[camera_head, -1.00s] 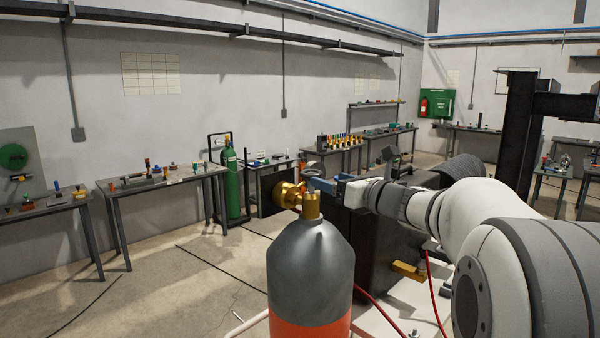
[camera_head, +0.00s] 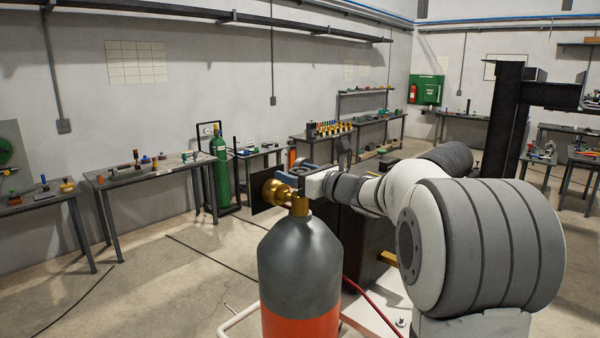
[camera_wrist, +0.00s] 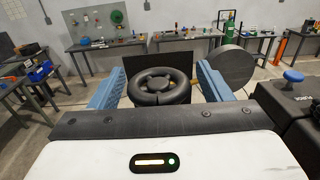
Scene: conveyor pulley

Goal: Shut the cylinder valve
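The gas cylinder (camera_head: 300,262) stands upright in front of me in the head view, with a grey shoulder and an orange body. A brass valve (camera_head: 300,205) sits on top, with a round brass part (camera_head: 275,192) on its left. The valve's black handwheel (camera_wrist: 161,92) shows in the wrist view between the blue fingers of my gripper (camera_wrist: 161,74). The fingers are apart, one on each side of the wheel, with narrow gaps visible. In the head view my gripper (camera_head: 312,180) is at valve-top height and hides most of the wheel.
A large dark disc (camera_wrist: 233,68) stands just right of my gripper in the wrist view. A dark housing with a blue knob (camera_wrist: 293,76) is farther right. A red hose (camera_head: 372,305) runs beside the cylinder. Workbenches (camera_head: 150,177) and a green cylinder (camera_head: 221,172) line the wall.

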